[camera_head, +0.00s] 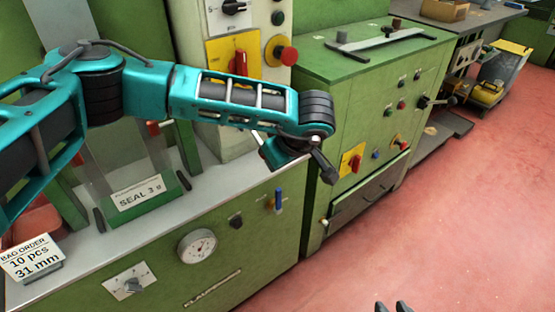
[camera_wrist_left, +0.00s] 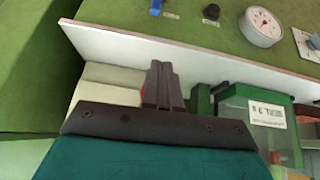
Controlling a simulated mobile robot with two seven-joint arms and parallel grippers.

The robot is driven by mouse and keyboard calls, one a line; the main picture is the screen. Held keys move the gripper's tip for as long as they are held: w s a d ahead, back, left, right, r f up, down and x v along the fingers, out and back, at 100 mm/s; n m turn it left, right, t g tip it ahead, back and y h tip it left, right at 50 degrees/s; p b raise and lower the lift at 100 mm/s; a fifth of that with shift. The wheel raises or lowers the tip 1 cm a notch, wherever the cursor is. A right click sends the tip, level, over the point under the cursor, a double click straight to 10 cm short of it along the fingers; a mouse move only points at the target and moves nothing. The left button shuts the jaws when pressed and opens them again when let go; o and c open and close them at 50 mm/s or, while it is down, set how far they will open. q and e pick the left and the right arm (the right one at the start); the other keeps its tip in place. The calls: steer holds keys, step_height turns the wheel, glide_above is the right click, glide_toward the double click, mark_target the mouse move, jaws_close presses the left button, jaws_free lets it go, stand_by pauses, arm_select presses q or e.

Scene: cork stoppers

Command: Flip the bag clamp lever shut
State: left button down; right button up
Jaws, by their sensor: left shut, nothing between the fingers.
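A small blue lever (camera_head: 278,200) stands upright on the green front panel; its tip shows in the wrist view (camera_wrist_left: 156,7). A small red part (camera_head: 152,127) is beside the clear-walled box; I cannot tell which of these belongs to the bag clamp. My left gripper (camera_head: 326,172) reaches across the counter, dark fingers angled down to the right, above and right of the blue lever, apart from it. In the wrist view the left fingers (camera_wrist_left: 162,82) are together and empty, partly covering something red. My right gripper (camera_head: 391,306) shows only two spaced fingertips at the bottom edge.
The clear-walled box (camera_head: 120,165) labelled SEAL 3 stands on the counter (camera_head: 225,180). A bag order card (camera_head: 32,258) is at the left. A dial (camera_head: 197,245) and knobs are on the front. Another green machine (camera_head: 350,95) is at the right. Red floor is open.

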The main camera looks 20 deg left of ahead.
arm_select(q)
steer(key=shift+w+a+f, duration=0.15)
steer(key=shift+f, duration=0.35)
arm_select(e)
steer(key=shift+w+a, duration=0.15)
steer(key=shift+f, duration=0.1)
stand_by(1.2)
